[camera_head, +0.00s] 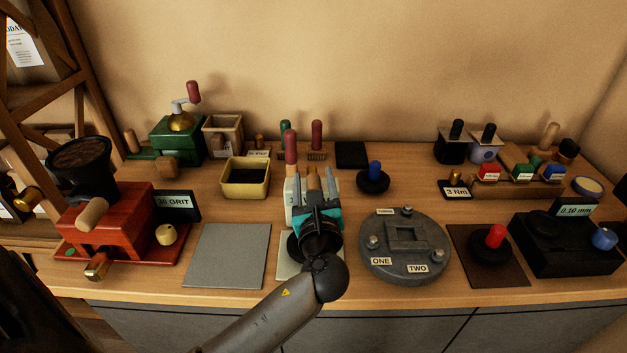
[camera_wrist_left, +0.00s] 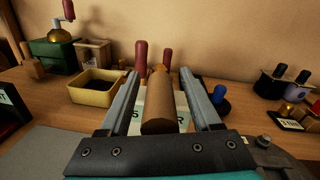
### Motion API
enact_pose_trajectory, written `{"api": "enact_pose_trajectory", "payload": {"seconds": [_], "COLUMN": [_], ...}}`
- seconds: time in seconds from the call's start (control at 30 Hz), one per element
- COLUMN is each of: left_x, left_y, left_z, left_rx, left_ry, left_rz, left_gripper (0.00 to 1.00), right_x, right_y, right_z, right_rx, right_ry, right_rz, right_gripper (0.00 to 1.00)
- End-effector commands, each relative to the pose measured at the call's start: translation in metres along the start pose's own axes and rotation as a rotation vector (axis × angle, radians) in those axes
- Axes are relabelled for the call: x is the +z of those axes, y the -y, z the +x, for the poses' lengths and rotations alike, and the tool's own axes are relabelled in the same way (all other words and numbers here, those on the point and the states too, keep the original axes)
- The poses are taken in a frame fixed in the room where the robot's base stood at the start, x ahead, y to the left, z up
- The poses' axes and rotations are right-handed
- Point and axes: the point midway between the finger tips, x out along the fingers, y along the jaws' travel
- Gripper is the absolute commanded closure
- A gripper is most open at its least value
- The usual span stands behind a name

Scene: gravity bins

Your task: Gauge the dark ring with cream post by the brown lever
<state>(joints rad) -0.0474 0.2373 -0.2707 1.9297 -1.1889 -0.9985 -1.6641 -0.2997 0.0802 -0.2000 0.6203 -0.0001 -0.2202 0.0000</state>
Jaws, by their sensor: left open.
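My left gripper (camera_head: 318,195) is open over the front middle of the bench, around a brown handle, with its fingers pointing to the back. In the left wrist view the brown handle (camera_wrist_left: 158,108), which looks like the brown lever, stands between the two fingers, with gaps on both sides. Behind it is a white block (camera_head: 292,215) with a partly hidden label. A dark round piece (camera_head: 293,246) shows partly beside my gripper, above a pale plate (camera_head: 290,270). My gripper hides much of it, and I cannot see a cream post. My right gripper is not in view.
A grey metal plate (camera_head: 228,255) lies left. A round grey fixture (camera_head: 405,266) with labels ONE and TWO stands right. Dark rings with a blue post (camera_head: 374,170) and a red post (camera_head: 495,236) stand apart. A black 0.10 mm gauge (camera_head: 565,258) is far right; a red grinder (camera_head: 115,225) is left.

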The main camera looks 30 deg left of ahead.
Motion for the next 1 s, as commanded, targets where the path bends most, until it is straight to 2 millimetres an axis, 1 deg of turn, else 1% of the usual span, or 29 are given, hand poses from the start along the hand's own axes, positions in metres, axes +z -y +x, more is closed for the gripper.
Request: {"api": "enact_pose_trajectory", "payload": {"seconds": [0.07,0.1,0.6,0.67,1.0], "left_x": [0.0001,0.0001,0.0001,0.0001,-0.0001], "left_y": [-0.0001,-0.0001,-0.0001,-0.0001,-0.0001], "left_z": [0.0,-0.0001,-0.0005,-0.0005,-0.0006], "left_rx": [0.0,0.0,0.0,0.0,0.0], "left_ry": [0.0,0.0,0.0,0.0,0.0], "left_rz": [0.0,0.0,0.0,0.0,0.0], "left_gripper": [0.36,0.38,0.94,1.0,1.0], "right_x": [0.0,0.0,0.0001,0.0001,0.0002], "right_y": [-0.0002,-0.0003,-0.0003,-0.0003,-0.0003], "right_z": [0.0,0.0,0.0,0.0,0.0], "right_rx": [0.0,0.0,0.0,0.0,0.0], "right_ry": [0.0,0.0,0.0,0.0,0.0], "right_rz": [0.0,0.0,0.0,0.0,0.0], "right_gripper": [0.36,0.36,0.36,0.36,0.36]}}
